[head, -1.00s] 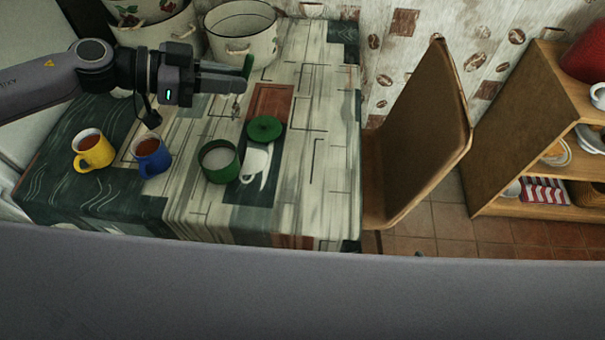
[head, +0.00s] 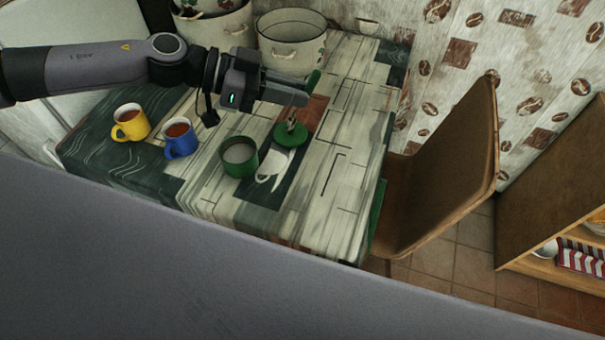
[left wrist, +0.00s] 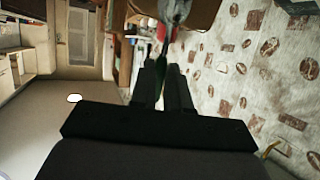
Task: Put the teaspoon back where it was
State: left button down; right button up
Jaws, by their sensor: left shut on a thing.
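My left gripper (head: 304,93) is shut on the teaspoon, above the table. The teaspoon's green handle (head: 314,79) sticks up past the fingertips, and its metal end (head: 291,120) hangs down. In the head view the metal end overlaps the green round lid (head: 289,136); I cannot tell whether they touch. In the left wrist view, a grey metal spoon end (left wrist: 174,10) shows beyond the fingers (left wrist: 163,85). The green pot (head: 240,157) with white contents stands left of the lid, open. A blue mug (head: 180,139) and a yellow mug (head: 130,122) hold brown drink. My right gripper is not in view.
A large white enamel pot (head: 291,42) and another patterned pot (head: 214,28) stand at the back of the table. A brown chair (head: 445,165) is at the table's right side, with a wooden shelf (head: 555,215) beyond. The tablecloth (head: 340,170) is bare at right.

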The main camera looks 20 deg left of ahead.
pick_arm(q)
notch_tip(320, 180, down, 19)
jog(key=b, duration=0.4)
jog(key=shift+f+b, duration=0.1)
jog(key=shift+b, duration=0.2)
jog(key=c, duration=1.1)
grip_release()
jog(key=shift+r, duration=0.2)
jog(key=v, duration=1.2)
jog(key=shift+f, duration=0.1)
